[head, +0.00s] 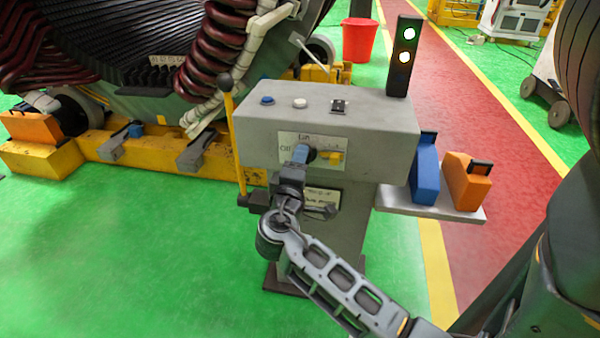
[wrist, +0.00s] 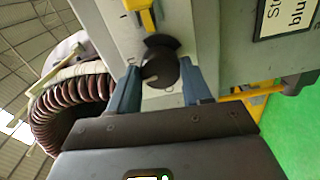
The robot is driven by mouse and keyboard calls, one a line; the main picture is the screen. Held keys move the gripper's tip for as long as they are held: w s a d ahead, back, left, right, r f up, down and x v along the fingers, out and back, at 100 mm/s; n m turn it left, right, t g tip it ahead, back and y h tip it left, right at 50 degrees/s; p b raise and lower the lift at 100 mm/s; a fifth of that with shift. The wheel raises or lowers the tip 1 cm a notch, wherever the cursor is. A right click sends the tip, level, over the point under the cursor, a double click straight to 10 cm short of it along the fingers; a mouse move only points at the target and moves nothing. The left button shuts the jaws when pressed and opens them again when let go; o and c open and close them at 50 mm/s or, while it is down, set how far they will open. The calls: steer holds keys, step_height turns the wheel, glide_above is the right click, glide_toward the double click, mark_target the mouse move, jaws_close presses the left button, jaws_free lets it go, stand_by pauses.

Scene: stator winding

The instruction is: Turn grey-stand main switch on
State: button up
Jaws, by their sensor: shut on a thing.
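The grey stand (head: 250,125) has a sloped top and a front plate with a rotary main switch (head: 314,156). The plate reads "Off" at left, with partly hidden lettering above. The switch has a dark round body and a yellow handle pointing right in the head view. In the wrist view, the dark knob (wrist: 160,66) sits between my blue fingers, with the yellow handle beyond it. My gripper (head: 300,154) is shut on the switch; it also shows in the wrist view (wrist: 158,80). My fingers hide the left part of the switch in the head view.
A signal tower (head: 403,55) with two lit lamps stands on the stand's top, near blue, white and black controls. A side shelf (head: 455,208) holds blue and orange tools. A yellow lever (head: 235,140) stands close at left. The green floor at left is clear.

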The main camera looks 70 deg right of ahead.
steer(key=shift+f+m+b, duration=0.15)
steer(key=shift+m+b, duration=0.5)
steer(key=shift+m, duration=0.15)
steer(key=o, duration=1.1)
steer(key=shift+c, duration=0.2)
steer(key=shift+a, duration=0.1)
steer(key=a, duration=0.7)
steer(key=shift+s+a, duration=0.3)
steer(key=shift+a, duration=0.05)
